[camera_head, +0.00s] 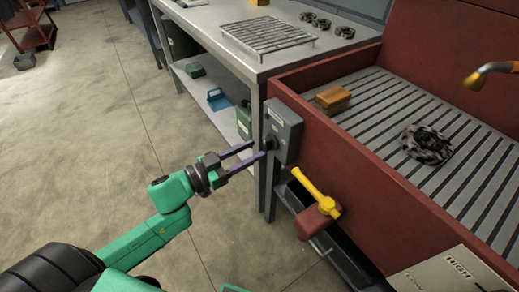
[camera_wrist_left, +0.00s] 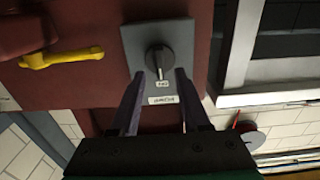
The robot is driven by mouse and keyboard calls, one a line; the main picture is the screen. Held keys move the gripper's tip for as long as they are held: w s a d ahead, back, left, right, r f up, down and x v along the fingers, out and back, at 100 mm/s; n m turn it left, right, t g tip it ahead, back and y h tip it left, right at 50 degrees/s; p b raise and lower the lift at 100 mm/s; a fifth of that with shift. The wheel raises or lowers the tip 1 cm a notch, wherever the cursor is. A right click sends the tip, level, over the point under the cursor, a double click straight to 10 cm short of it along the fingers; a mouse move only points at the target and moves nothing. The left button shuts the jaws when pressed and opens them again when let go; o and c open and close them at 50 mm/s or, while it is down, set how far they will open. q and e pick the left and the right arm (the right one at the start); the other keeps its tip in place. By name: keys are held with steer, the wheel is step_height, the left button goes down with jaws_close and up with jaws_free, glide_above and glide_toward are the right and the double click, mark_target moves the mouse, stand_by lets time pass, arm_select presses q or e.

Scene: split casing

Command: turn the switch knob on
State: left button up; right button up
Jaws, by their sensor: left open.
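The switch box (camera_head: 287,128) is a grey box on the side of the red wash bench. Its small dark round knob (camera_head: 271,143) faces my left gripper (camera_head: 259,149). My right gripper is not in view.
A yellow valve handle (camera_head: 316,190) projects from the red bench (camera_head: 365,180) beside the switch box. A sponge or brush (camera_head: 332,98) and a dark coiled part (camera_head: 426,144) lie on its slatted top. A metal table (camera_head: 225,20) with a wire rack (camera_head: 268,36) stands behind.

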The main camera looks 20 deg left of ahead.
mark_target(265, 145)
arm_select(q)
steer(key=shift+x, duration=1.55)
steer(key=shift+c, duration=0.3)
jaws_close()
